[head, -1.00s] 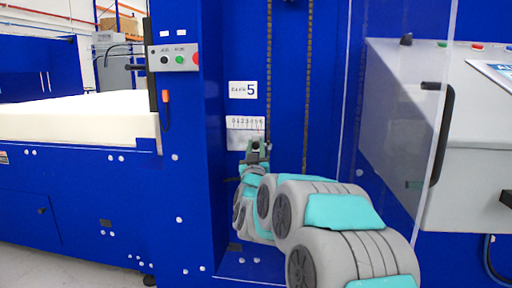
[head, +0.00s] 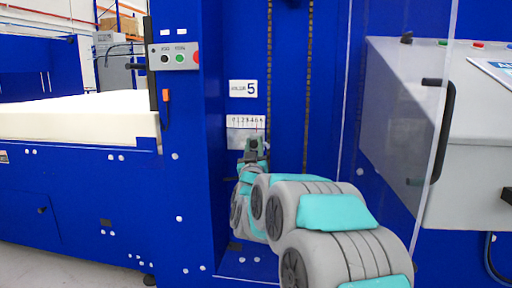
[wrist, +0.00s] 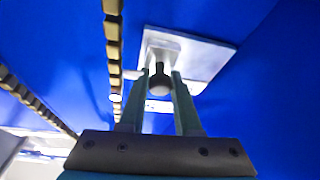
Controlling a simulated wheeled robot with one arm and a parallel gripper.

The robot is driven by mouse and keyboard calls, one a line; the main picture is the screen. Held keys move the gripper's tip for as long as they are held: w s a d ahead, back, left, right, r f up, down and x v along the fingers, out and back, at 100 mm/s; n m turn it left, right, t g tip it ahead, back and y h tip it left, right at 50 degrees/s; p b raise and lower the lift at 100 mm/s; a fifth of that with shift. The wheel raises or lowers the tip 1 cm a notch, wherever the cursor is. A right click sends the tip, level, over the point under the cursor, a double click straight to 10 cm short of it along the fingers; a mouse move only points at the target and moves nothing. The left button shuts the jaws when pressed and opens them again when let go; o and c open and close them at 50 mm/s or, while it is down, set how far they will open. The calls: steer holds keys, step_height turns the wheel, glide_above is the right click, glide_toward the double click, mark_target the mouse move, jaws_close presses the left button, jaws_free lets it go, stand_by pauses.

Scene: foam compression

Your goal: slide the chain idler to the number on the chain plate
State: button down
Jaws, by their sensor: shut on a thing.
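The chain plate (head: 238,135) is a pale panel with a row of small numbers and tick marks along its top. A white card (head: 243,89) above it shows a large 5. My gripper (head: 254,148) is in front of the plate's lower right part. In the wrist view my gripper (wrist: 160,90) has its two fingers on either side of a dark round knob with a pale end (wrist: 160,82), seemingly the chain idler's. The light plate (wrist: 205,58) shows behind the knob. In the head view the gripper mostly hides the idler, so its exact number cannot be read.
Two vertical chains (head: 268,60) run beside the plate on the blue machine. A clear door with a black handle (head: 428,130) stands to the right. A button box (head: 174,57) is at the upper left. A white foam block (head: 75,118) lies at the left.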

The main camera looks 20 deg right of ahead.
steer(key=c, duration=0.6)
jaws_free()
steer(key=shift+s, duration=0.15)
steer(key=v, duration=0.7)
steer(key=shift+s+a+f+b, duration=0.15)
steer(key=shift+s+a+b, duration=0.05)
steer(key=shift+b, duration=0.15)
steer(key=shift+s, duration=0.1)
